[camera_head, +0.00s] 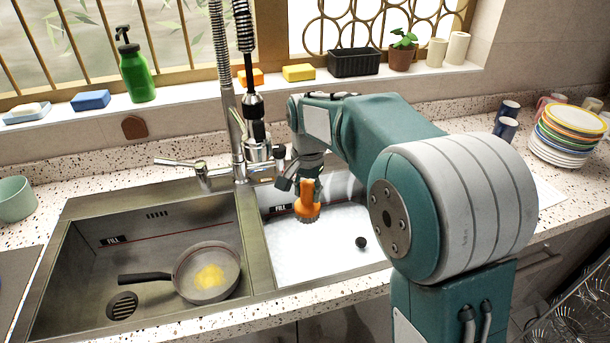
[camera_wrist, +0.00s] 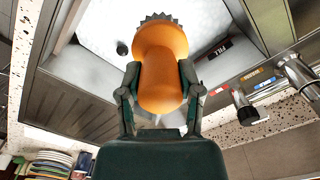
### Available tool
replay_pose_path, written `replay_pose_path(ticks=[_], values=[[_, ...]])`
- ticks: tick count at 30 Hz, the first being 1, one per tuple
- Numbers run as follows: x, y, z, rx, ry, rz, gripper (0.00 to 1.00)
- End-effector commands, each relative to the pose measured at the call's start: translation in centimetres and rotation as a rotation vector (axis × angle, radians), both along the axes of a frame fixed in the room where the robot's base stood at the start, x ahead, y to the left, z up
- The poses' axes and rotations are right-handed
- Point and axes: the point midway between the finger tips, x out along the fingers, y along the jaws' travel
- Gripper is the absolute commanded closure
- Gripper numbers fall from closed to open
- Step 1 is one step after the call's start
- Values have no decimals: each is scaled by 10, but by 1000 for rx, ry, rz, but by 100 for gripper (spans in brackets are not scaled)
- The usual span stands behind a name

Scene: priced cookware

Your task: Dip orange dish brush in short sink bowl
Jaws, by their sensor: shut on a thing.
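My gripper (camera_head: 308,180) is shut on the orange dish brush (camera_head: 308,203) and holds it with its dark bristles pointing down. In the wrist view the gripper (camera_wrist: 160,85) grips the sides of the brush (camera_wrist: 160,62). The brush is over the right sink bowl (camera_head: 330,236), which is filled with white suds. A small round black piece (camera_head: 361,242) shows in the suds. The left sink bowl (camera_head: 90,269) holds a frying pan (camera_head: 207,271) with a yellow patch in it. Whether the bristles touch the suds I cannot tell.
The tall faucet (camera_head: 238,150) stands behind the divider between the bowls, left of my gripper. A green soap bottle (camera_head: 137,72) and sponges line the sill. Stacked plates (camera_head: 566,132) and mugs (camera_head: 505,128) stand on the right counter.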

Motion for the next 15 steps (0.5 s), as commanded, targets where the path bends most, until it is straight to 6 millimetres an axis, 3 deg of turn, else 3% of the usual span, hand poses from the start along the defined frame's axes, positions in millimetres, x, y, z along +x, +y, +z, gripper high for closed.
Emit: replay_pose_path(ticks=[7, 15], values=[[0, 1, -6, -2, 1, 0, 100], [0, 1, -28, -1, 2, 0, 100]])
